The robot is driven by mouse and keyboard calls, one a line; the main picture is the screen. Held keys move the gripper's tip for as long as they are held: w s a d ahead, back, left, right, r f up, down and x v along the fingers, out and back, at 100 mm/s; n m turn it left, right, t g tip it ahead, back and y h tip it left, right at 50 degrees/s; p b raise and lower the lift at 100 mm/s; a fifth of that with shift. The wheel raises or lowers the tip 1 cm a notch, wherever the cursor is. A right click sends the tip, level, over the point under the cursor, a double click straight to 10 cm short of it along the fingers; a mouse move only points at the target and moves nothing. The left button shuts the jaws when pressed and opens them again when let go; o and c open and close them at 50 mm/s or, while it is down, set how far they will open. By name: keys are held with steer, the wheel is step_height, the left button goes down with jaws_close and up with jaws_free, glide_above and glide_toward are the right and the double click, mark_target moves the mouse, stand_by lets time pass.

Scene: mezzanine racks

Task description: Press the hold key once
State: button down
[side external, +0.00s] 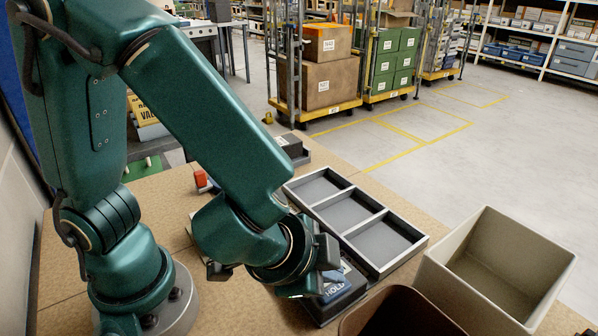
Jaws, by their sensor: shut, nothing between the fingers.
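A dark control box (347,297) with a blue face marked HOLD (333,292) sits on the tan table, near the bottom middle. My gripper (308,284) is low over the left part of this box, and my wrist covers much of it. The gripper is shut with nothing held. Its fingertips are largely hidden, so I cannot tell whether they touch the key. How far the key is pushed in cannot be seen.
A grey three-compartment tray (425,239), empty, lies just behind the box. A beige bin (567,262) stands at right and a brown container (345,327) at the front edge. A small red item (200,178) and a dark block (289,145) are behind my arm.

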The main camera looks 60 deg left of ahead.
mark_target(330, 290)
steer(key=shift+r, duration=2.55)
steer(key=a+r+n+y, duration=0.1)
steer(key=a+r+n, duration=0.15)
steer(key=a, duration=0.25)
steer(key=a+r+n+y, duration=0.1)
steer(key=a+r+n, duration=0.1)
steer(key=a+n, duration=0.3)
steer(key=s+g+h, duration=0.1)
steer(key=s+h, duration=0.1)
steer(key=s, duration=0.5)
steer(key=shift+a+f+g+h, duration=0.25)
steer(key=shift+a+g+h, duration=0.15)
